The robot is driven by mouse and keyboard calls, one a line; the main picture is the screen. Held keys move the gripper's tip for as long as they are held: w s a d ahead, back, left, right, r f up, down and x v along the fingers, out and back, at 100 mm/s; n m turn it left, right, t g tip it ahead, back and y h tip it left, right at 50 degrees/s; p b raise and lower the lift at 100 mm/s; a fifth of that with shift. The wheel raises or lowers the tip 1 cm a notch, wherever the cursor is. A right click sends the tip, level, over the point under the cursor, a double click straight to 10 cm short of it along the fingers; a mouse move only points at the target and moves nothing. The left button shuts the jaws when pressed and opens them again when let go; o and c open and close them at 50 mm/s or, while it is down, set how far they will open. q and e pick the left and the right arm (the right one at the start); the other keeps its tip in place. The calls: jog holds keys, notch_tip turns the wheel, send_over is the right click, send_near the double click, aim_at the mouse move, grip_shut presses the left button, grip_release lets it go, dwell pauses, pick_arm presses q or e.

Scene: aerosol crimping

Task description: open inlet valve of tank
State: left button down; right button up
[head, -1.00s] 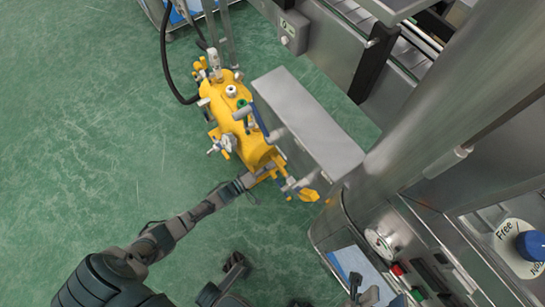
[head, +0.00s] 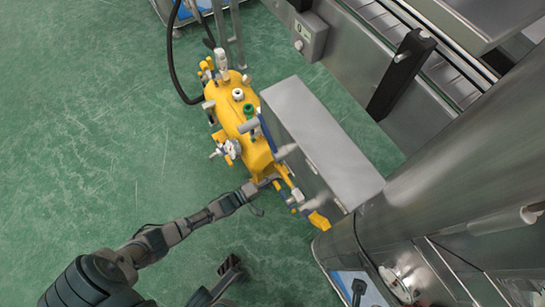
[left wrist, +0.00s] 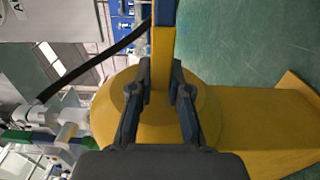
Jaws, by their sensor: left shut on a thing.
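The tank (head: 258,150) is a yellow vessel on the green floor, with fittings and valves on top. A blue lever (head: 266,133) stands on its right side. A white-wheeled valve (head: 230,150) is on its left side. My left gripper (head: 268,184) is at the tank's near end. In the left wrist view my left gripper (left wrist: 163,68) is shut on a slim yellow-and-blue bar (left wrist: 162,42), held between its fingers in front of the tank's rounded yellow end (left wrist: 115,100). Whether this bar belongs to the inlet valve is unclear.
A grey metal box (head: 325,140) stands close on the tank's right and hides part of it. A steel column (head: 450,170) and a machine frame are farther right. A black hose (head: 172,70) runs behind the tank. The green floor (head: 90,130) on the left is clear.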

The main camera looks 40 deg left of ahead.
pick_arm(q)
jog(key=shift+s+a+f, duration=0.1)
jog(key=shift+a+f, duration=0.15)
jog(key=shift+f, duration=0.1)
jog(key=c, duration=1.1)
grip_release()
jog(key=shift+d, duration=0.1)
jog(key=v, duration=1.2)
